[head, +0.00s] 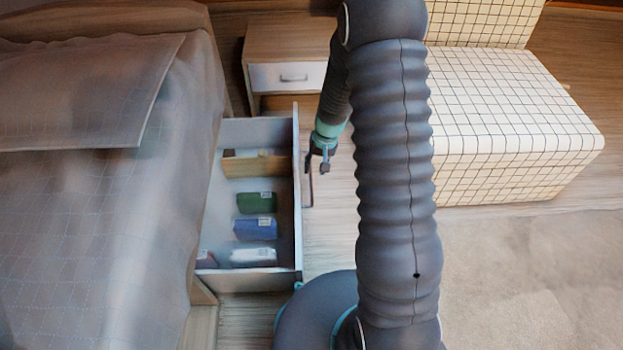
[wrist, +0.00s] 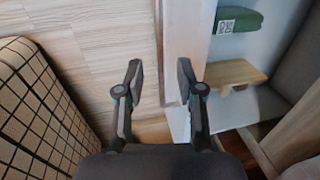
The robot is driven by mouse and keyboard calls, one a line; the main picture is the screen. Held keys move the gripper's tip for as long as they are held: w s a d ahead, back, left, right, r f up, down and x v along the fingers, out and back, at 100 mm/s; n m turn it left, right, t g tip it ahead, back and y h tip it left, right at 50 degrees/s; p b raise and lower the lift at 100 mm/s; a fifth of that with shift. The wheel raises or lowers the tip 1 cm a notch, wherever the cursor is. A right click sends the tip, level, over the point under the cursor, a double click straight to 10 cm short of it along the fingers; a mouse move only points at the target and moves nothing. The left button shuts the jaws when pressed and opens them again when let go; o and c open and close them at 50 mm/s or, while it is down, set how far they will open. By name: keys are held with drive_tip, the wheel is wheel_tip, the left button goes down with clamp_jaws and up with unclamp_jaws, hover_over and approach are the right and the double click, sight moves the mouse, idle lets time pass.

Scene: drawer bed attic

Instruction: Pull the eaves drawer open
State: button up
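The eaves drawer (head: 298,235) stands pulled well out from under the bed on the left, its inside open to view. Its front panel also shows in the wrist view (wrist: 178,122). A dark bar handle (head: 308,185) is on the outer face of the front panel. My gripper (head: 320,168) hangs just outside the panel, near the handle's far end. In the wrist view my gripper (wrist: 160,72) has its fingers apart with floor showing between them. The right finger overlaps the front panel in the picture; I cannot tell whether it touches.
The drawer holds a green item (head: 257,202), a blue item (head: 255,228), a white item (head: 254,255) and a wooden piece (head: 258,165). A nightstand (head: 290,42) stands behind. A checked seat (head: 515,105) is at right.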

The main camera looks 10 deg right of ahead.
sight(311, 182)
drive_tip(key=f, duration=0.3)
drive_tip(key=a+f, duration=0.1)
drive_tip(key=f, duration=0.1)
drive_tip(key=shift+w+f+b, duration=0.1)
drive_tip(key=shift+f+b, duration=0.25)
drive_tip(key=shift+f, duration=0.05)
clamp_jaws()
